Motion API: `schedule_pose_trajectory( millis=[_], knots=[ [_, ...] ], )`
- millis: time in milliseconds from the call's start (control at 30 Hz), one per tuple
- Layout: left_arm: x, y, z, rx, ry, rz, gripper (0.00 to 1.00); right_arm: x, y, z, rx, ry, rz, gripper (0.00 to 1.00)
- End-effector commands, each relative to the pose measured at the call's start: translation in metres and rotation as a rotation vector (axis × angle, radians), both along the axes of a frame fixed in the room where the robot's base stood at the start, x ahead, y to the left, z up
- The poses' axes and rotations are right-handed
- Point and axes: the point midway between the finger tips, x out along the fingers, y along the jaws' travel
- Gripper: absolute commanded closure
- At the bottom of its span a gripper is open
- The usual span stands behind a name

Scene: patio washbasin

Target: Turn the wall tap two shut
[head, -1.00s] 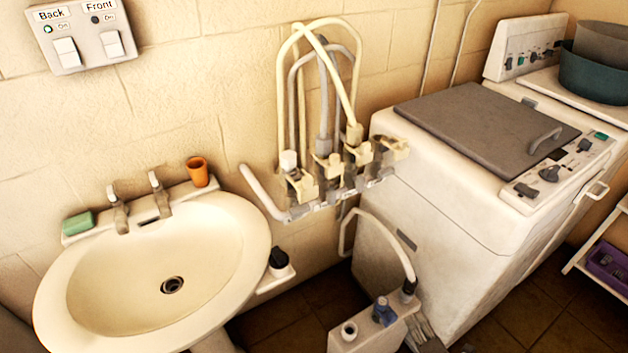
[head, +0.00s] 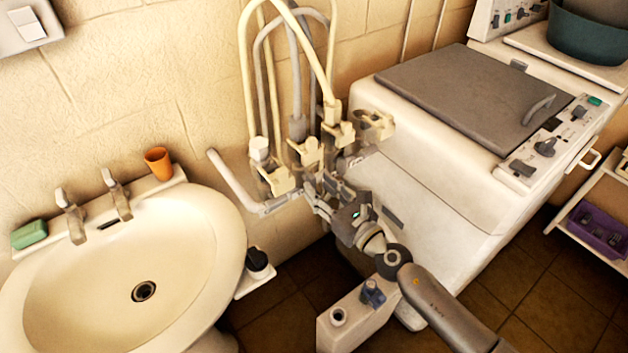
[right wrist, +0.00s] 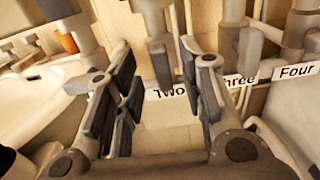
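Wall tap two (head: 308,152) is the second from the left in a row of wall taps, with a cream handle and a grey hose above it. In the right wrist view, a "Two" label (right wrist: 168,90) shows beyond the fingers, with a grey tap part (right wrist: 160,62) just above it. My right gripper (head: 316,184) is just below and in front of the tap row. Its fingers (right wrist: 160,95) are apart with nothing held between them. Whether they touch the tap cannot be told. The handle's exact angle is unclear. My left gripper is out of view.
Taps one (head: 276,180), three (head: 340,133) and four (head: 374,125) sit close beside tap two. The washbasin (head: 215,235) is at left, the washing machine (head: 440,200) at right. A pale container (head: 345,325) stands below my right arm.

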Motion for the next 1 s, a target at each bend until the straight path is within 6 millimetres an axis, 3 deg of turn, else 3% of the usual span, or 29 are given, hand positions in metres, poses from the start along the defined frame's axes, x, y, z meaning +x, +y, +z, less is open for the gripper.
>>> schedule_pose_trajectory(
  millis=[200,567,833,1000],
  knots=[
    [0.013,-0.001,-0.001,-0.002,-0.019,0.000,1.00,0.021,0.015,0.000,0.001,0.001,-0.001,0.63],
    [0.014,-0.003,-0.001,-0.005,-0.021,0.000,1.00,0.024,0.018,0.000,0.001,0.001,0.000,0.63],
    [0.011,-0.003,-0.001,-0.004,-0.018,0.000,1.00,0.024,0.018,-0.001,0.001,0.002,-0.001,0.98],
    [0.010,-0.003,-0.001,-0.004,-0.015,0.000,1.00,0.024,0.018,-0.001,0.002,0.003,-0.001,1.00]
  ],
)
